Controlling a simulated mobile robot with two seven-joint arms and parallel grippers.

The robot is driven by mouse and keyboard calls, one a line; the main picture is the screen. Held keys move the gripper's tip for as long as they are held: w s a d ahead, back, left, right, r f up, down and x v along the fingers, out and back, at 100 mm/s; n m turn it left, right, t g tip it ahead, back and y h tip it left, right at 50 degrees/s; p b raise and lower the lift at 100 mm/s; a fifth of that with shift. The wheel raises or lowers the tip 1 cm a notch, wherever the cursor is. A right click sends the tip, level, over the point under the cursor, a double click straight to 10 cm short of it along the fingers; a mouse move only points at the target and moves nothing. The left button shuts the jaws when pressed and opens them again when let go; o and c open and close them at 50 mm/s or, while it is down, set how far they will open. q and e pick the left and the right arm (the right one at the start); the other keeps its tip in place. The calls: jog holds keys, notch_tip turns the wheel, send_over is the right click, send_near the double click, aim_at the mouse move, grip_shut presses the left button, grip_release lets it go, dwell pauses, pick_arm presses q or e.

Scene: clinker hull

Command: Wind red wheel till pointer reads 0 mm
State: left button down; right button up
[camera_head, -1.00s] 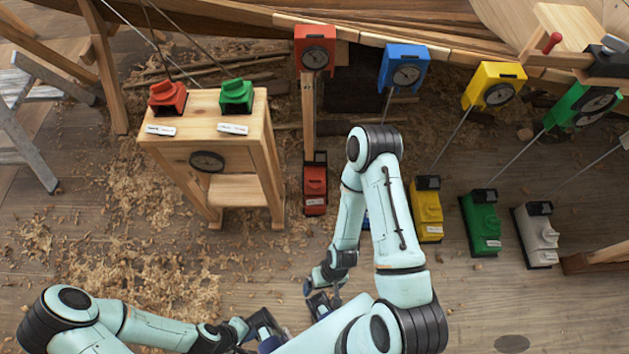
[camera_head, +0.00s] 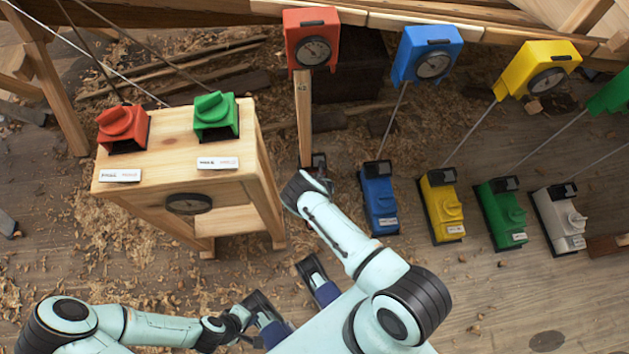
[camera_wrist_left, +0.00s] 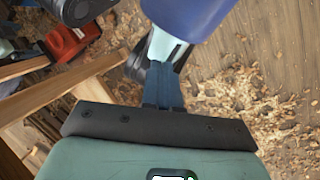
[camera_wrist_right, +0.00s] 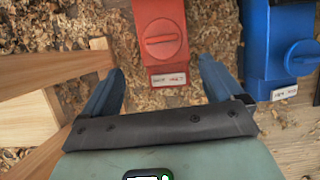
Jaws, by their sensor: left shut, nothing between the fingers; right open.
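A red gauge box (camera_head: 311,45) with a round dark dial hangs at the hull's edge; its pointer is too small to read. A red floor unit with a round slotted red wheel (camera_wrist_right: 161,40) and a white label shows in the right wrist view. In the head view my right arm hides most of that unit. My right gripper (camera_wrist_right: 160,88) is open, its fingers spread apart below the red wheel in the picture, with nothing between them. My left gripper (camera_wrist_left: 163,88) is shut and empty, low at the left, away from the red unit.
A wooden stand (camera_head: 168,172) carries a red knob unit (camera_head: 122,126) and a green one (camera_head: 216,115). A blue unit (camera_head: 379,198) stands right of the red floor unit, with yellow (camera_head: 441,205), green (camera_head: 502,212) and white (camera_head: 560,218) ones beyond. Thin rods rise to gauge boxes.

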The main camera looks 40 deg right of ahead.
jog(key=b+x, duration=0.7)
jog(key=x, duration=0.5)
jog(key=shift+s+f+b, duration=0.15)
jog(key=shift+b, duration=0.25)
jog(key=shift+d+f, duration=0.1)
jog(key=shift+f, duration=0.05)
pick_arm(q)
jog(key=w+a+f+t+y, duration=0.1)
jog(key=w+a+f+t, duration=0.2)
jog(key=w+f, duration=0.6)
jog(key=shift+w+a+f+n+t+y, duration=0.2)
jog(key=shift+w+a+n+t+y, duration=0.15)
jog(key=shift+w+a, duration=0.65)
jog(key=shift+s+a, duration=0.15)
pick_arm(e)
jog(key=c, duration=1)
